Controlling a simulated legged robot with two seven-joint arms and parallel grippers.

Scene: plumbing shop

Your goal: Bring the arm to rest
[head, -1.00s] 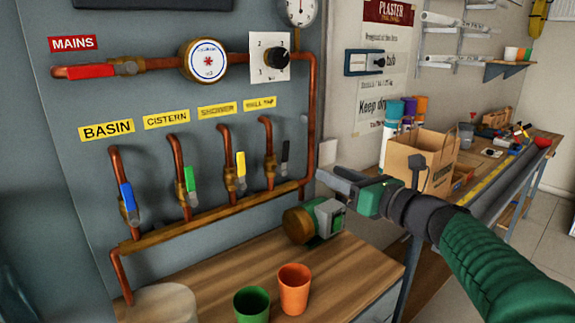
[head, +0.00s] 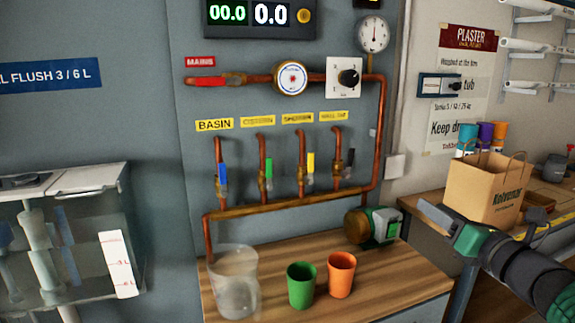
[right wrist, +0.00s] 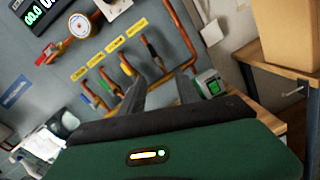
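My right gripper (head: 432,213) is held in the air at the right of the head view, in front of the bench edge and below the paper bag. It touches nothing that I can see. In the right wrist view its two dark fingers (right wrist: 157,88) stand apart with nothing between them. My left arm and gripper are not in the head view.
A green-and-brass pump (head: 378,226), an orange cup (head: 341,275), a green cup (head: 301,286) and a clear jug (head: 235,283) stand on the wooden counter (head: 392,275). Copper pipes with coloured levers (head: 268,168) line the wall. A paper bag (head: 487,187) stands right.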

